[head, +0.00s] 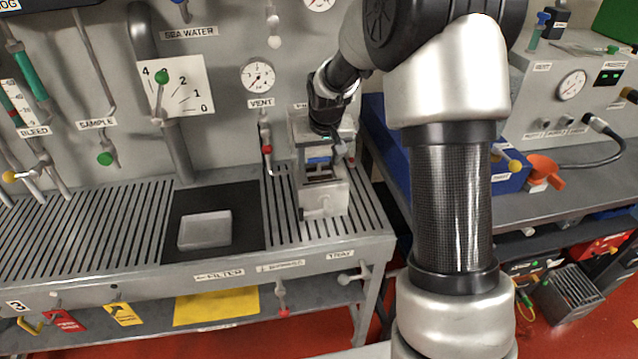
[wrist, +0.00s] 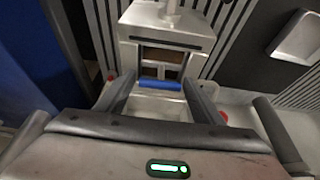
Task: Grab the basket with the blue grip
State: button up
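The blue grip (head: 320,160) shows below my gripper (head: 331,151) in the head view, at the open metal strainer housing (head: 325,197). In the wrist view the blue grip (wrist: 159,85) is a short bar lying crosswise between my two fingers (wrist: 158,83). The fingers are apart, one near each end of the bar. I cannot tell whether they touch it. The basket under the grip is mostly hidden inside the housing, which also shows in the wrist view (wrist: 165,27).
A shallow grey tray (head: 205,230) sits on a black mat (head: 250,200) left of the housing. Slatted steel bench (head: 85,230) lies further left. A wall panel with pipes, valves and a gauge (head: 257,76) stands behind. A blue case (head: 505,176) is at right, beyond my arm.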

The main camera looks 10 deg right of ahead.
jog(key=c, duration=1.3)
jog(key=shift+r, duration=0.15)
